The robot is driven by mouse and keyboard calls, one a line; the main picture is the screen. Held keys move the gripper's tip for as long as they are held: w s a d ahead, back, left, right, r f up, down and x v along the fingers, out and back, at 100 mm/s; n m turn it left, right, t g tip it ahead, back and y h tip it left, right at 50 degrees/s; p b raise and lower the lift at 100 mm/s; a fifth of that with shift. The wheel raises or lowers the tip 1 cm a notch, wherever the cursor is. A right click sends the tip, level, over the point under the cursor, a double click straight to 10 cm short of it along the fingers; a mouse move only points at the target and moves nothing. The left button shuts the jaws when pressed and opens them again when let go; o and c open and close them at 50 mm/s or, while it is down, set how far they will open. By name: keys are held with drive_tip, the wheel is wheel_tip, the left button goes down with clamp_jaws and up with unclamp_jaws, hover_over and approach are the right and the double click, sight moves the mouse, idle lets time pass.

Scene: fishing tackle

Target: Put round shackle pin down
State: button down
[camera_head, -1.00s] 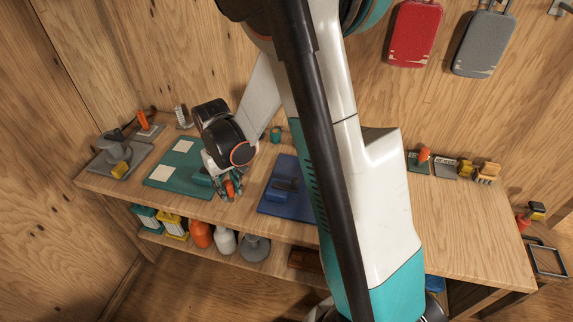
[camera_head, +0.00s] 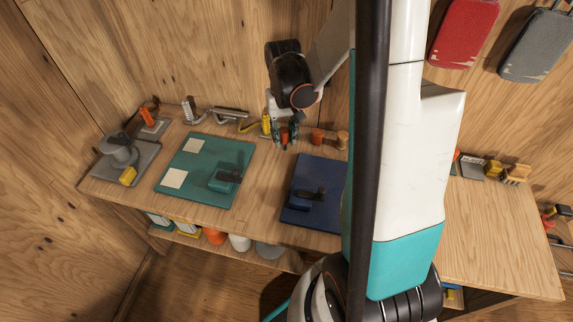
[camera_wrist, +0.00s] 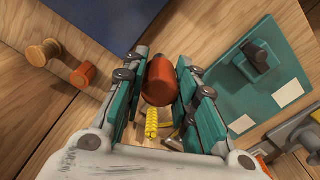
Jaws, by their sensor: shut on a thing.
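My gripper (camera_head: 286,142) is over the back part of the workbench, between the teal mat and the blue mat. In the wrist view my gripper (camera_wrist: 167,72) has its teal fingers shut on a reddish-orange rounded piece (camera_wrist: 157,82), which I take to be the round shackle pin. The same piece shows as a small orange spot between the fingers in the head view (camera_head: 285,135). Its lower end and any thin part are hidden. I cannot tell whether it touches the bench top (camera_head: 262,185).
Two spools, one orange (camera_head: 317,136) and one tan (camera_head: 342,139), stand just right of my gripper. A yellow coiled piece (camera_head: 266,123) is close on its left. The teal mat (camera_head: 205,150) and blue mat (camera_head: 320,172) lie in front. Bare wood shows between the mats.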

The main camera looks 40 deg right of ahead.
wheel_tip(320, 180, down, 12)
drive_tip(key=b, duration=0.4)
drive_tip(key=shift+f, duration=0.15)
drive_tip(key=shift+f, duration=0.1)
drive_tip(key=shift+f, duration=0.15)
drive_tip(key=c, duration=1.3)
unclamp_jaws()
